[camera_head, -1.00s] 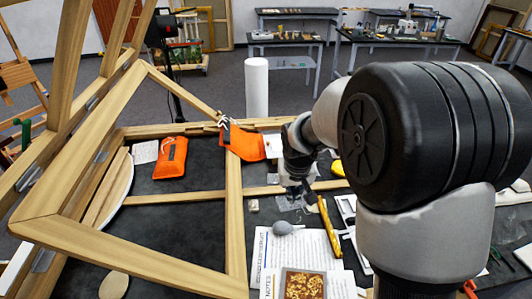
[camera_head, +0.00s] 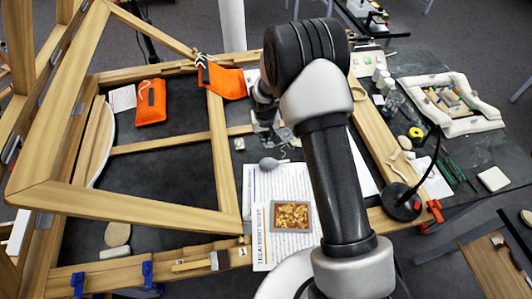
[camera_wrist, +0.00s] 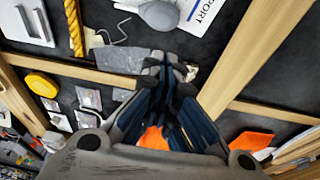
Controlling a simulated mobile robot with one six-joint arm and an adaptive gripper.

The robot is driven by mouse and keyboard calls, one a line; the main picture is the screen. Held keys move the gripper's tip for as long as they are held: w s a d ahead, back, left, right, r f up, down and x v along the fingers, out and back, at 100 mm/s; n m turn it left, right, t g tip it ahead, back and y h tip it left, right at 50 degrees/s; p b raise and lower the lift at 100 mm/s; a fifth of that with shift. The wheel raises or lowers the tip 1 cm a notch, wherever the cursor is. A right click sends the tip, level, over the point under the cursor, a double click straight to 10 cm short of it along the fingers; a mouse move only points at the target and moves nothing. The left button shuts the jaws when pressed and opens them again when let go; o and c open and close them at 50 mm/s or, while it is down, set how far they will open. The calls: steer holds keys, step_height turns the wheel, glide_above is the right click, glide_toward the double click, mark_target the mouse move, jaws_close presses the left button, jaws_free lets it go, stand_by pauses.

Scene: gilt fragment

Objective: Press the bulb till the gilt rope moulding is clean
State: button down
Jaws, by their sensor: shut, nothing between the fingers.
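The grey bulb (camera_head: 270,163) lies on the dark table at the top edge of a printed sheet. Part of it shows at the top of the wrist view (camera_wrist: 160,13). The gilt rope moulding (camera_wrist: 73,28) is a twisted golden rod lying at the upper left of the wrist view; my arm hides it in the head view. My gripper (camera_wrist: 168,68) is shut and empty, with dark blue fingers. In the head view my gripper (camera_head: 279,136) is just beyond the bulb and apart from it. How clean the moulding is cannot be told.
A large wooden frame (camera_head: 120,218) stands tilted at the left, with timber bars around the table. A printed report (camera_head: 262,240) bears a gilt picture. An orange pouch (camera_head: 151,102) lies at the back left. A black lamp base (camera_head: 402,203) and a white tray (camera_head: 488,122) are at the right.

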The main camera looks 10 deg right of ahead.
glide_above(266, 159)
steer(key=x, duration=0.4)
steer(key=s+x, duration=0.1)
steer(key=x, duration=0.3)
steer(key=s+x, duration=0.1)
steer(key=x, duration=0.2)
steer(key=shift+s+a+f, duration=0.15)
steer(key=shift+a+f, duration=0.1)
steer(key=shift+f, duration=0.45)
steer(key=shift+s+d+f+p, duration=0.1)
steer(key=shift+f+p, duration=0.2)
steer(key=shift+f, duration=0.45)
